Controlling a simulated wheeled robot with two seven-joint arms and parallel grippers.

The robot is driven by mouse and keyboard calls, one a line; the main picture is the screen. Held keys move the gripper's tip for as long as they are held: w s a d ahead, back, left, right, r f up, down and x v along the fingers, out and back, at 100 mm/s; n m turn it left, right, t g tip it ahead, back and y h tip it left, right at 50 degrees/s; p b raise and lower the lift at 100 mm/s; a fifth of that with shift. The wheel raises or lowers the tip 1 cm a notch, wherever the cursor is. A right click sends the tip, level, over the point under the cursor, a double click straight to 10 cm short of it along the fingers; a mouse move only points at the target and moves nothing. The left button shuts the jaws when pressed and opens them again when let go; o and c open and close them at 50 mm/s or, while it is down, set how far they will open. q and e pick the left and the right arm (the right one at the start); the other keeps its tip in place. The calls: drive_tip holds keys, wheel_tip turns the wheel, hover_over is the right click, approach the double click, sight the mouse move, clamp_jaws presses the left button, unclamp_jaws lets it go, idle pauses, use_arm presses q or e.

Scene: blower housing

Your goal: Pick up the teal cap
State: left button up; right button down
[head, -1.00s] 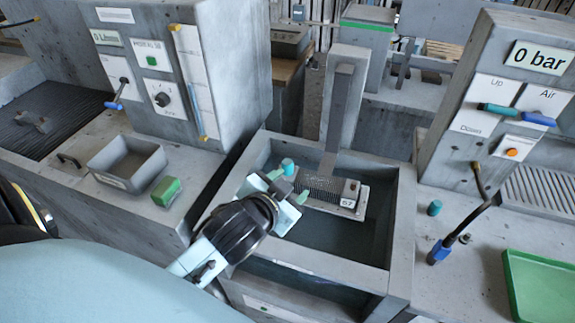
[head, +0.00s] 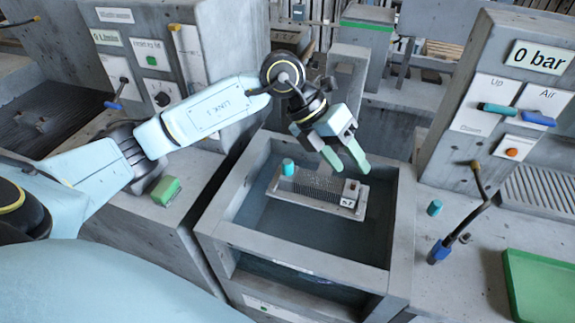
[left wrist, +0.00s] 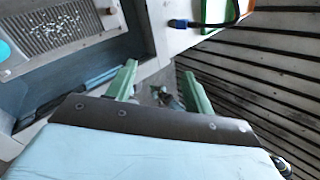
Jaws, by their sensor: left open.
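A teal cap (head: 288,166) stands at the left end of the perforated grey plate (head: 315,212) in the water tank. A teal piece at the left edge of the left wrist view (left wrist: 4,50) looks like this cap, cut off by the frame. A second teal cap (head: 434,207) stands on the grey bench right of the tank. My left gripper (head: 347,160) hangs above the back right of the plate, open with nothing between its green fingers, right of the first cap and apart from it. The fingers also show in the left wrist view (left wrist: 159,82). My right gripper is not in view.
The tank's raised rim (head: 402,225) surrounds the plate. A grey post (head: 345,75) rises behind it. A control box (head: 505,110) with levers, a blue-ended hose (head: 440,250) and a green tray (head: 540,285) are at right. A green block (head: 166,190) lies at left.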

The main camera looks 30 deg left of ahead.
use_arm(q)
drive_tip(key=w+a+n+y, duration=0.2)
drive_tip(key=a+y, duration=0.6)
drive_tip(key=a, duration=0.7)
hover_over(287, 162)
drive_tip(key=f, duration=0.6)
drive_tip(key=shift+s+a, duration=0.25)
drive_tip(key=shift+a, duration=0.05)
drive_tip(key=shift+w+d+f+p, duration=0.1)
drive_tip(key=shift+f+p, duration=0.1)
drive_tip(key=shift+f, duration=0.8)
drive_tip(key=shift+w+d+f+p, duration=0.15)
drive_tip(key=shift+f+p, duration=0.1)
drive_tip(key=shift+f, duration=0.75)
drive_tip(key=shift+w+d+f+p, duration=0.1)
drive_tip(key=shift+f+p, duration=0.1)
drive_tip(key=shift+f, duration=0.8)
drive_tip(key=shift+c, duration=0.4)
drive_tip(key=c, duration=1)
